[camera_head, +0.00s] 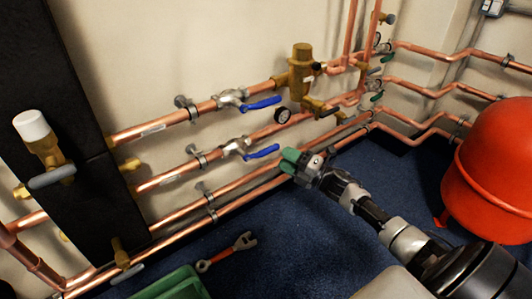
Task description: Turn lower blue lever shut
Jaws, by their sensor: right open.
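The lower blue lever (262,152) sits on a silver valve (236,147) on the second copper pipe from the top. It points right and slightly up, roughly along the pipe. A similar upper blue lever (263,103) is on the pipe above. My right gripper (285,161), with green fingertips, reaches in from the lower right. Its fingertips are open just right of the lower lever's free end. In the picture they look close to it, but I cannot tell if they touch. My left gripper is not in view.
Several copper pipes run along the wall. A red tank (495,165) stands at right. A wrench (228,252) and green box (170,286) are on the blue floor.

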